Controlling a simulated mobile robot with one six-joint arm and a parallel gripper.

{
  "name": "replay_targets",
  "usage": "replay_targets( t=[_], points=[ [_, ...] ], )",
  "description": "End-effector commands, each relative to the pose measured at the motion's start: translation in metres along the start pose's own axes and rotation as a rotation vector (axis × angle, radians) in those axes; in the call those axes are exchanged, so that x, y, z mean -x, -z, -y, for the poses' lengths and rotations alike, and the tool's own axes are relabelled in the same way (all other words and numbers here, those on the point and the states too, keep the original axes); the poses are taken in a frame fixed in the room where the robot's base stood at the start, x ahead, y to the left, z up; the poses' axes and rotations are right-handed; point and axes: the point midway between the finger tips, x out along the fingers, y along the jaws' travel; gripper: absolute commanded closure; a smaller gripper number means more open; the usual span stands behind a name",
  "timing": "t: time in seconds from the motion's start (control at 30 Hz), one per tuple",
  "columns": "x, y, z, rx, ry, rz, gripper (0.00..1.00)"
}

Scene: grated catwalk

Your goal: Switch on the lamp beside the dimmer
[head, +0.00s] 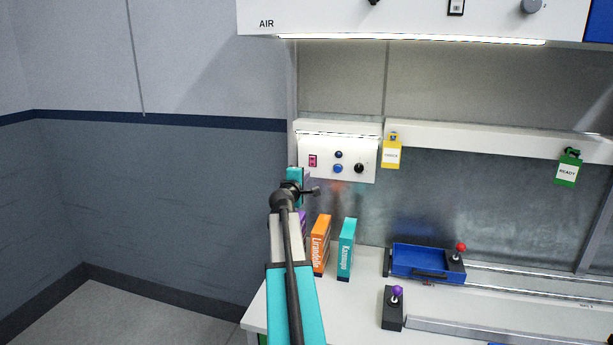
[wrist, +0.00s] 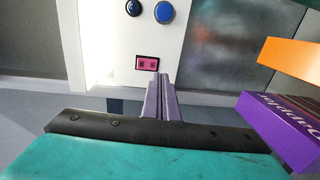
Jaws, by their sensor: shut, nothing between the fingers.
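A white wall panel (head: 320,172) carries a pink rocker switch (head: 312,160), a dark blue round part (head: 338,154), a blue button (head: 337,168) and a black knob (head: 359,168). In the wrist view I see the pink rocker (wrist: 147,63), the blue button (wrist: 164,12) and the dark blue part (wrist: 133,8). My gripper (head: 314,191) is at the panel's lower left; its closed, empty fingers (wrist: 161,80) appear just beside the pink rocker. I cannot tell whether they touch the panel. Which control is the dimmer is not readable.
Orange (head: 321,245) and teal (head: 346,248) boxes stand on the bench below; a purple box (wrist: 280,130) is close right in the wrist view. A blue tray (head: 428,262) and purple-knobbed lever (head: 396,294) lie right. A lit strip (head: 410,40) runs under the overhead unit.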

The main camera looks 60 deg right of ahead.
Motion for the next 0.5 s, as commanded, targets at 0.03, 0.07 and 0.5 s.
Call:
replay_targets(
  t=[0.03,0.07,0.5],
  points=[
    [0.008,-0.001,0.003,0.000,-0.001,-0.001,1.00],
    [0.011,-0.001,0.004,0.000,-0.001,-0.001,1.00],
    [0.055,0.000,0.012,0.000,-0.001,-0.002,1.00]
  ],
)
